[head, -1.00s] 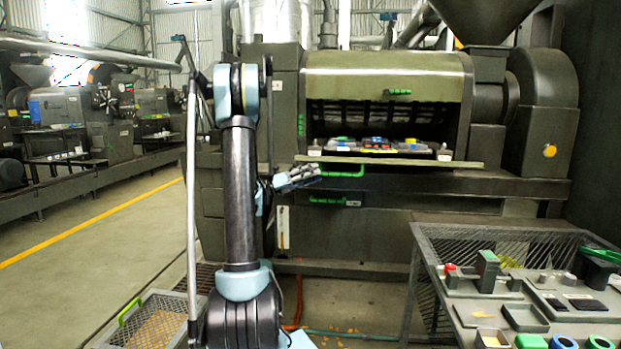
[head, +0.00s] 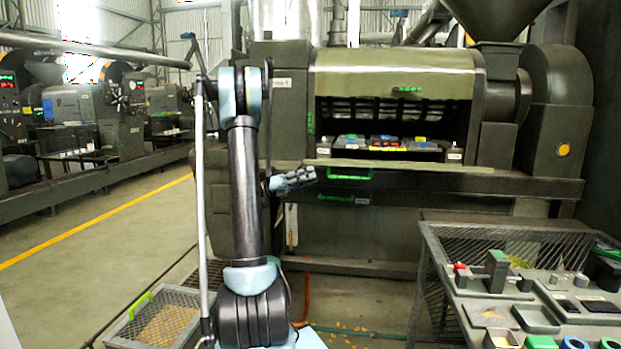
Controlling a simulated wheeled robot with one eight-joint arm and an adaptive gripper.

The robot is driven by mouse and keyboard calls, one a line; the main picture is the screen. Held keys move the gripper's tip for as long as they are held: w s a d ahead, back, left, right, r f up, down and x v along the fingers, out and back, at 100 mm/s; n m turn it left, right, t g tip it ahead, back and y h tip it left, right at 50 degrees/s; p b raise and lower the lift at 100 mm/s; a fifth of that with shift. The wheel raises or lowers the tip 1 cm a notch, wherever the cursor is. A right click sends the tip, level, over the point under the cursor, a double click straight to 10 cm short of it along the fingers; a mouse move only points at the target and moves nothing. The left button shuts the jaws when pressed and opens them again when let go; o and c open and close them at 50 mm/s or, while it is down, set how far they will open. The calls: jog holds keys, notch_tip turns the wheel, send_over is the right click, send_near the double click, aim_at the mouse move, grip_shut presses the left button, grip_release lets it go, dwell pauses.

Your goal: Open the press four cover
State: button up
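The press stands straight ahead in the head view, with an olive upper cover (head: 393,72) that has a green handle (head: 407,89). Below this cover is a dark opening. A long flat panel edge (head: 430,167) runs along the bottom of the opening, with a second green handle (head: 350,175) under its left half. My gripper (head: 312,175) points right, just left of this lower handle in the picture. A small gap shows between the fingertips and the handle. No object shows in the fingers, and their opening is too small to judge. The press number on the label is not readable.
Several coloured items (head: 385,143) sit inside the opening. A mesh-sided table (head: 450,235) with blocks and trays stands at the front right. A mesh crate (head: 150,318) with a green handle is on the floor at left. Open floor with a yellow line (head: 110,222) lies left.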

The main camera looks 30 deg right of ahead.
jog(key=v, duration=1.4)
jog(key=shift+w+f, duration=0.3)
jog(key=shift+f, duration=0.05)
dwell(0.9)
jog(key=shift+d, duration=0.15)
dwell(0.5)
